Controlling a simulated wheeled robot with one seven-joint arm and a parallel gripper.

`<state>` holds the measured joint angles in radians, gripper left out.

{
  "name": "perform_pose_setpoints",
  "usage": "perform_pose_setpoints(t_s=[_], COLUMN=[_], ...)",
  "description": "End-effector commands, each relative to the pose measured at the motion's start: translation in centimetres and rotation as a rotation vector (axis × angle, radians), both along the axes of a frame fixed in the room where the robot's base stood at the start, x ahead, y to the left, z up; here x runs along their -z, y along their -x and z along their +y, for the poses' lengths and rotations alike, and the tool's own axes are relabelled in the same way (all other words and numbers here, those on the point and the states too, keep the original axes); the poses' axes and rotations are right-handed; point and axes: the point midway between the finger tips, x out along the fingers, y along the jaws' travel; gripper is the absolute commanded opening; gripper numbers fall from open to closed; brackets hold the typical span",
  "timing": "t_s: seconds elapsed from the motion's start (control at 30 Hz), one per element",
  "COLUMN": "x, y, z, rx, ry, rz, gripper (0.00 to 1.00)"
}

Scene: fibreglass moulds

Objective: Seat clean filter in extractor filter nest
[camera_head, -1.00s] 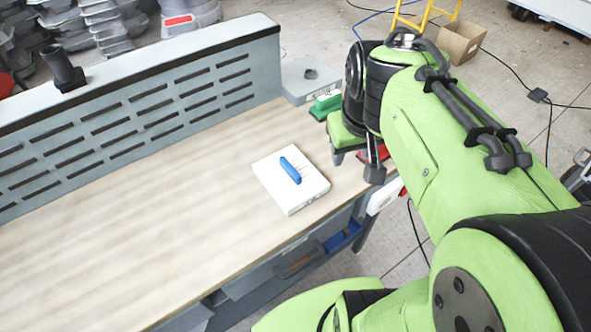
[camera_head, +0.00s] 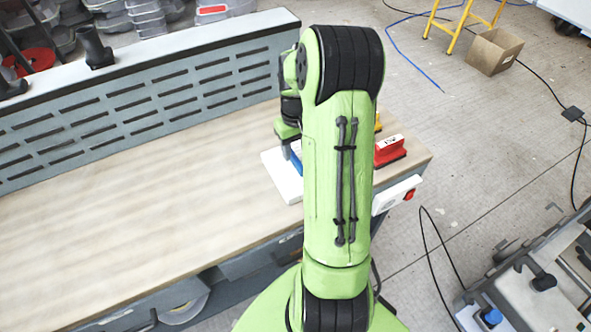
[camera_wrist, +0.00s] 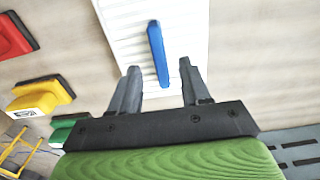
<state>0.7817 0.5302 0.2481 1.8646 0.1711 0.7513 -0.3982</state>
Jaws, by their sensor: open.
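The filter, a white ribbed panel (camera_wrist: 193,38) with a blue bar handle (camera_wrist: 156,48), lies on the bench. In the head view the white panel (camera_head: 280,175) is partly hidden behind my arm. My gripper (camera_wrist: 158,68) is open and empty. In the wrist view its two fingers stand on either side of the handle's near end, apart from it; I cannot tell how far above. In the head view the gripper is mostly hidden by my arm. I cannot make out the extractor filter nest in the current frames.
A red block (camera_head: 390,150) sits at the bench's right end; a yellow block (camera_wrist: 38,97) and a green block (camera_wrist: 64,130) are near it in the wrist view. A slotted grey back panel (camera_head: 130,110) lines the bench. The wooden top (camera_head: 130,220) is clear on the left.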

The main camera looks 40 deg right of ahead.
Motion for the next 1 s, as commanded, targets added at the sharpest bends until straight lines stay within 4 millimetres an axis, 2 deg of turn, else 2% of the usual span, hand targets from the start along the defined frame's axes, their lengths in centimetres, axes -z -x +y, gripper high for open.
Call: perform_pose_setpoints(t_s=[0.1, 0.2, 0.47, 0.77, 1.0], x=[2.6, 4.1, 4.4, 4.4, 4.4], y=[0.0, -0.1, -0.1, -0.1, -0.1], z=[0.1, 0.0, 0.0, 0.0, 0.0], rx=[0.000, 0.000, 0.000, 0.000, 0.000], ry=[-0.006, -0.003, 0.000, -0.001, 0.000], rz=[0.005, 0.003, 0.001, 0.001, 0.000], gripper=[0.47, 0.47, 0.47, 0.01, 0.00])
